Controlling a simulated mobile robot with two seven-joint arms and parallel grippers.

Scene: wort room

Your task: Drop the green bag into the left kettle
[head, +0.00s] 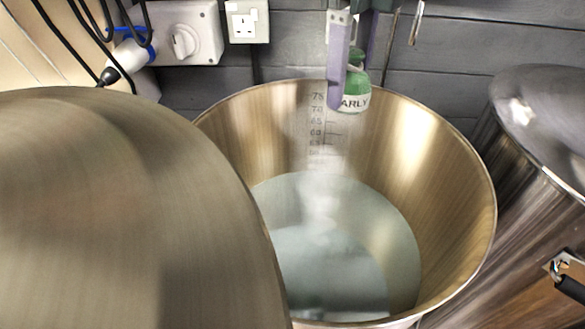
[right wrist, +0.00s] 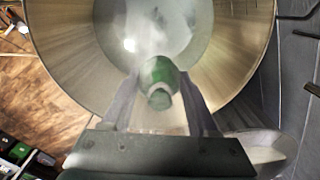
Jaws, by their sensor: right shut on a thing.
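The green bag (head: 357,82), with a white label reading "ARLY", hangs at the top middle of the head view. My right gripper (head: 349,84) is shut on it. In the right wrist view the bag (right wrist: 160,76) sits between the two fingers, with the kettle's opening beyond it. The open steel kettle (head: 440,150) stands left of a second, lidded one. It has volume marks inside and holds cloudy liquid (head: 335,245). The bag appears over the kettle's far inner wall and rim; its height above the rim is hard to judge. My left gripper is not in view.
A large round metal lid (head: 120,210) covers the left foreground and hides part of the kettle's near left rim. A closed steel kettle (head: 540,130) stands at the right. Behind are a grey wall, a socket (head: 247,22), a switch box (head: 186,38) and black cables.

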